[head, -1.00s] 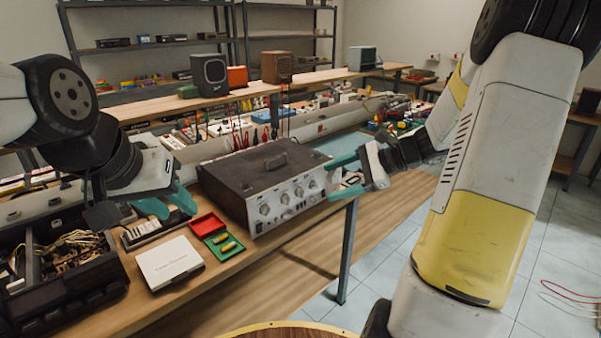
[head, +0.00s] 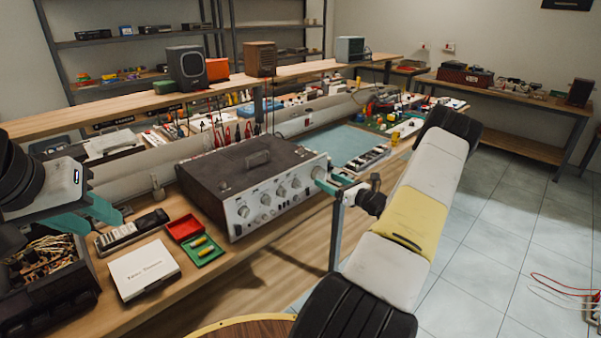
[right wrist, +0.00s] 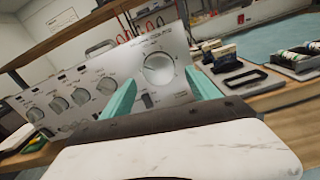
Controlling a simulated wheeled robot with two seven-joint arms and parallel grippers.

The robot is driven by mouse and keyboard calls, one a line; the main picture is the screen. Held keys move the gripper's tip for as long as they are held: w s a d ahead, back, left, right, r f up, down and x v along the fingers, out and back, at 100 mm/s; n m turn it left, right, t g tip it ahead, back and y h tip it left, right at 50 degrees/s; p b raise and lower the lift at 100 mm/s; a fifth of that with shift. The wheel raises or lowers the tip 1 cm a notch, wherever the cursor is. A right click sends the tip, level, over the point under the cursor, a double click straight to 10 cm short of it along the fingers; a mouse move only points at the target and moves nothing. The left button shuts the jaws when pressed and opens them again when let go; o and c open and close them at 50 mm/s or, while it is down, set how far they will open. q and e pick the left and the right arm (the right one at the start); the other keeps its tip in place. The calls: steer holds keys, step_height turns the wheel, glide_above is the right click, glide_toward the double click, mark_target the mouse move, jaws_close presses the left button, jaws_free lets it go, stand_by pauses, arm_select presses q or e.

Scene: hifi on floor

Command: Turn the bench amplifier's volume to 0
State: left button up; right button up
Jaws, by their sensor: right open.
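The bench amplifier (head: 245,168) is a dark box with a silver front panel (head: 240,218), standing upright on the wooden bench. A row of smaller knobs runs along the panel, and a larger round knob (right wrist: 159,68) sits near its right end. The panel lettering is too small to read. My right gripper (head: 325,180) is open at that right end. In the right wrist view its teal fingers (right wrist: 161,88) stand on either side of the large knob; I cannot tell whether they touch it. My left gripper (head: 108,217) is at the left over the bench, its jaw state unclear.
Red and green trays (head: 185,228) and a white box (head: 144,268) lie left of the amplifier. An opened dark chassis (head: 50,285) is at the lower left. A blue-green mat (head: 335,143) with parts lies behind the right arm. Speakers (head: 187,68) stand on the raised shelf.

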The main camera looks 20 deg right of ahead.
mark_target(321, 176)
steer(key=shift+x, duration=1.6)
steer(key=c, duration=1.4)
steer(key=shift+o, duration=0.2)
